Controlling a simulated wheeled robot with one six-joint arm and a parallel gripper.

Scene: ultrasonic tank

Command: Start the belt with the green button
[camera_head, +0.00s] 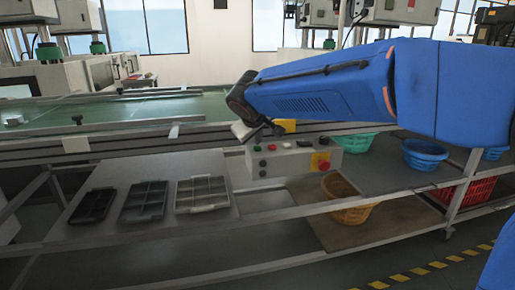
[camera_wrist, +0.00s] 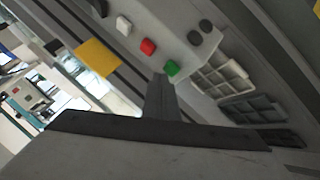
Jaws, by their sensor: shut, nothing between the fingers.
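The control box (camera_head: 293,163) stands at the front edge of the conveyor, with a row of buttons on top. The green button (camera_wrist: 171,68) is at one end of the row, beside a red button (camera_wrist: 148,47) and a white button (camera_wrist: 123,25). The green button is small in the head view (camera_head: 257,148). My gripper (camera_wrist: 160,80) is shut and empty, its fingertips close to the green button; I cannot tell whether they touch it. In the head view my gripper (camera_head: 256,136) is just above that end of the box. The green belt (camera_head: 120,110) runs behind.
A red emergency knob on a yellow plate (camera_head: 320,162) is on the box's front. Several grey and black divided trays (camera_head: 203,193) lie on the shelf to the left. Orange (camera_head: 346,213) and blue (camera_head: 424,154) baskets are to the right.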

